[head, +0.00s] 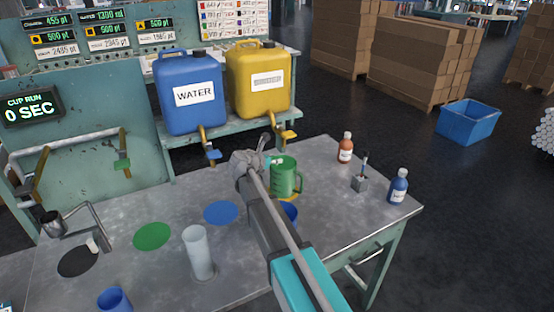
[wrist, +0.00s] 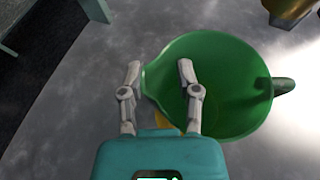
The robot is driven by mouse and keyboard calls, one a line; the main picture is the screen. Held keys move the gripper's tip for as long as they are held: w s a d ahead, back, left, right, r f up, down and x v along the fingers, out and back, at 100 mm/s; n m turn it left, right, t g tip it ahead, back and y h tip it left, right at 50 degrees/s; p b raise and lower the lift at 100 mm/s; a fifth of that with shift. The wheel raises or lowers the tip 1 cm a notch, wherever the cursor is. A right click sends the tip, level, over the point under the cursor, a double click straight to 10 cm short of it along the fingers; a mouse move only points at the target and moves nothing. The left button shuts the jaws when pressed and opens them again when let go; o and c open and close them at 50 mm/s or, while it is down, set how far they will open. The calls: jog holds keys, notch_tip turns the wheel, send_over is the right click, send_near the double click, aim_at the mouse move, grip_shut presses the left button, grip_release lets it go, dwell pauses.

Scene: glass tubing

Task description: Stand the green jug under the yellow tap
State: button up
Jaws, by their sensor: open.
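The green jug (head: 287,178) stands upright on the table, with a yellow patch (head: 287,198) showing at its base. The yellow tap (head: 283,133) of the yellow canister is behind and above it in the head view. In the wrist view the jug (wrist: 240,90) is seen from above, its handle to the right, and the tap (wrist: 290,8) shows at the top right, beyond the rim. My gripper (wrist: 160,70) is open at the jug's left side. One finger overlaps the jug's mouth, the other is outside; I cannot tell whether they touch it.
A yellow canister (head: 259,80) and a blue water canister (head: 190,105) stand on the shelf. A blue cup (head: 290,212) is partly behind my arm. Bottles (head: 345,148) (head: 398,188) stand to the right, a clear cylinder (head: 199,254) in front. Blue (head: 221,212) and green (head: 152,236) discs are bare.

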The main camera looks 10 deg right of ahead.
jog(key=shift+r, duration=0.1)
jog(key=shift+s+a+r+p, duration=0.25)
jog(key=shift+a+p, duration=0.05)
jog(key=s+a, duration=0.9)
jog(key=a, duration=0.1)
jog(key=shift+s+a+r+p, duration=0.15)
jog(key=shift+a+r+p, duration=0.1)
jog(key=shift+r+p, duration=0.1)
dwell(0.3)
jog(key=shift+s+d, duration=0.1)
dwell(1.0)
